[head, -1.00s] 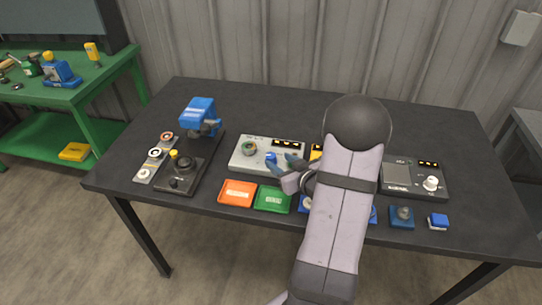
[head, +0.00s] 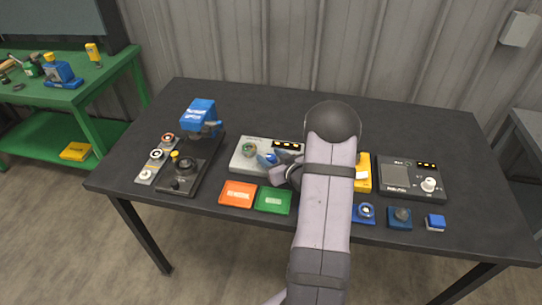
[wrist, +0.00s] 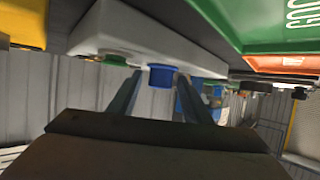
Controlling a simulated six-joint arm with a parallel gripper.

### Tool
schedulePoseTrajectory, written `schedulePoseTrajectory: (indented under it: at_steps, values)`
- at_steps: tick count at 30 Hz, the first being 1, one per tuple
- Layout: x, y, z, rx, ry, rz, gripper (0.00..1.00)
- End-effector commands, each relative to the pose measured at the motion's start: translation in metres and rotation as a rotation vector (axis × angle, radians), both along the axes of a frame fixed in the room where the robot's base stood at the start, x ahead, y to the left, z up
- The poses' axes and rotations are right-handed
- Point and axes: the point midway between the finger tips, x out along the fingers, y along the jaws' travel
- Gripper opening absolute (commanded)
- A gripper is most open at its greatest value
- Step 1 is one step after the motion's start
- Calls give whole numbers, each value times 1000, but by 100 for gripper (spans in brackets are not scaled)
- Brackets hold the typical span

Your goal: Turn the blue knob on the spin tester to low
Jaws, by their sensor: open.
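The pale grey spin tester (head: 242,165) lies mid-table, with a round green part at its left and yellow lights on a dark display. Its blue knob (wrist: 162,77) shows in the wrist view between my fingertips. I cannot tell if either finger touches it. My gripper (head: 270,159) is open at the tester's front right, and its wrist and arm hide the tester's right part in the head view. The knob's pointer and the low mark are not readable. The tester's pale body (wrist: 140,35) fills the upper wrist view, with the green part (wrist: 113,58) left of the knob.
An orange tray (head: 238,194) and a green tray (head: 273,200) lie in front of the tester. A black tester (head: 396,178) with a white knob stands right, a yellow box (head: 362,172) beside my arm. A blue-headed stand (head: 200,112) is left. The table's back is clear.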

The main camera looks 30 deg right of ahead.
Motion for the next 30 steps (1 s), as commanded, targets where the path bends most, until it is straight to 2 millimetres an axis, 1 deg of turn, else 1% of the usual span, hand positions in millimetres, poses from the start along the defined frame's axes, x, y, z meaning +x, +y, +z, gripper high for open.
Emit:
schedulePoseTrajectory:
  at_steps: [7,8,9,11,12,13,23,30]
  values:
    - [1,0,-1,1,1,0,45]
    - [1,0,-1,1,1,0,40]
    - [1,0,-1,1,1,0,30]
    - [1,0,-1,0,1,0,16]
    - [1,0,-1,0,1,0,6]
    - [1,0,-1,0,1,0,3]
    - [1,0,-1,0,0,-25,4]
    - [1,2,-3,0,0,-119,4]
